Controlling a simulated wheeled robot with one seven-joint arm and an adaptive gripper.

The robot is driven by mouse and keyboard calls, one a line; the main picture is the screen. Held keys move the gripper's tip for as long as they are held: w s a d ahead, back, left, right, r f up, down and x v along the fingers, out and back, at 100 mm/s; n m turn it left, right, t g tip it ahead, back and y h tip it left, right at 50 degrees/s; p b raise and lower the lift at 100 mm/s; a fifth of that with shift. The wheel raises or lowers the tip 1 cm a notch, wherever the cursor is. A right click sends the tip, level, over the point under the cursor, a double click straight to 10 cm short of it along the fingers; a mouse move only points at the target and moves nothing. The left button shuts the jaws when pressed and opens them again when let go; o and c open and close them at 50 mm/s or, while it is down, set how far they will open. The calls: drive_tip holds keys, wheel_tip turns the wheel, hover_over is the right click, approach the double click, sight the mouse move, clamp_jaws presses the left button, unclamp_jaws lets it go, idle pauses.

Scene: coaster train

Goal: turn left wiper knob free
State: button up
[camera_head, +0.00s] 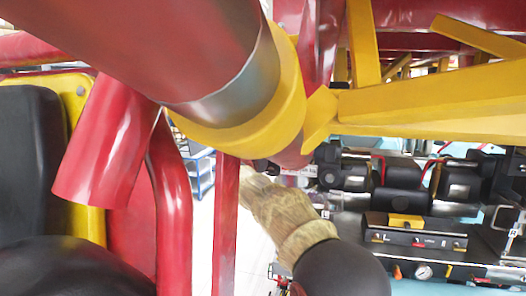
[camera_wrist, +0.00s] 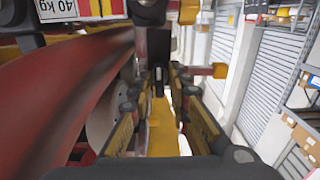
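In the wrist view my gripper (camera_wrist: 160,92) points ahead with its two dark fingers and worn yellow pads apart. It is open. A small dark upright part (camera_wrist: 158,76) shows in the gap, near or beyond the fingertips. It may be the left wiper knob, but I cannot tell for sure, nor whether a finger touches it. A yellow strip (camera_wrist: 162,132) shows between the fingers, farther below. In the head view I cannot make out the gripper or the knob; large red and yellow parts cover much of the scene.
A thick red tube (camera_head: 170,45) with a yellow collar (camera_head: 285,95) crosses the head view. A yellow beam (camera_head: 430,105) runs right, above black machinery (camera_head: 460,185). In the wrist view a red rail (camera_wrist: 60,95) lies close on the left; shelving (camera_wrist: 300,130) stands right.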

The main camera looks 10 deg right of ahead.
drive_tip(key=shift+o, duration=0.8)
drive_tip(key=v, duration=0.7)
drive_tip(key=shift+s, duration=0.25)
drive_tip(key=shift+a, duration=0.15)
